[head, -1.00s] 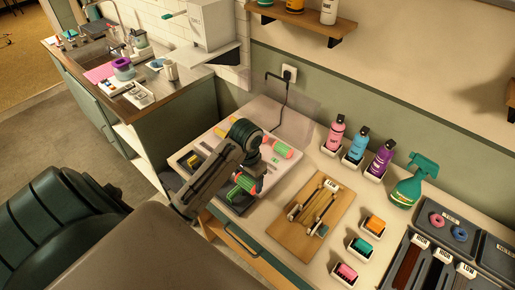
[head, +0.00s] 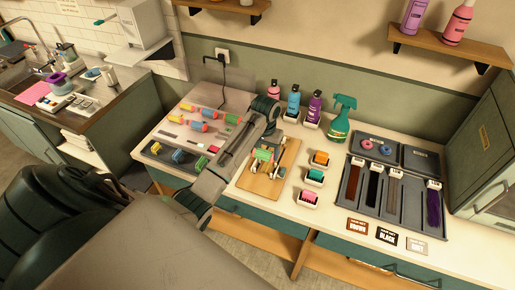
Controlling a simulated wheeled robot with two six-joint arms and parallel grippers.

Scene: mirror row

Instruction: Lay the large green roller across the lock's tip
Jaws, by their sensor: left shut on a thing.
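My left gripper (head: 265,148) is shut on a green roller (head: 263,155), partly covered by the fingers. The roller is over the upper half of the wooden board (head: 253,187). I cannot tell whether it touches anything there. The board carries pale fittings on both sides of the roller. The lock cannot be made out clearly on the board; the gripper and roller cover much of it. Another green-ended roller (head: 232,119) lies at the back of the roller tray, partly behind my left arm. My right gripper is not in view.
Several coloured rollers lie on the tray (head: 150,143) at left. Small tubs, the nearest pink (head: 309,198), stand right of the board. Bottles and a green spray bottle (head: 342,118) stand behind. A dark tray (head: 407,205) holds hair swatches at right.

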